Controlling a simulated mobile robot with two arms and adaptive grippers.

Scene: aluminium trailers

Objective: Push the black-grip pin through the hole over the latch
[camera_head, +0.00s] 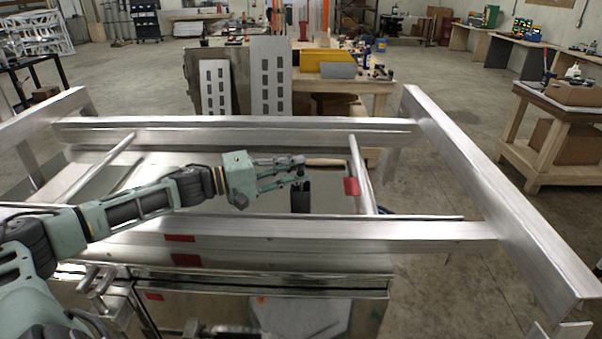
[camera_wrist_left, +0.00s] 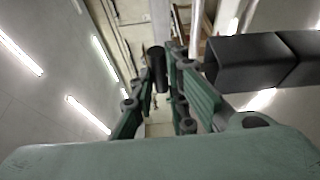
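My left gripper (camera_head: 302,170) reaches in from the left over the trailer frame. In the left wrist view its fingers (camera_wrist_left: 160,72) are close together on a dark rounded piece (camera_wrist_left: 158,58), which looks like the grip of the black-grip pin. The rest of that pin is not clear to see. A black upright block (camera_head: 301,197) shows just below the fingertips in the head view; a black boxy shape (camera_wrist_left: 245,62), probably the same block, lies beside the fingers in the wrist view. I cannot make out the hole or the latch. My right gripper is not in view.
The aluminium trailer frame (camera_head: 355,231) surrounds the shiny bed, with a slanting bar (camera_head: 361,175) and a red mark right of the gripper. A wooden workbench (camera_head: 375,88) stands behind, and a wooden cart (camera_head: 560,112) at right. The floor right of the trailer is clear.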

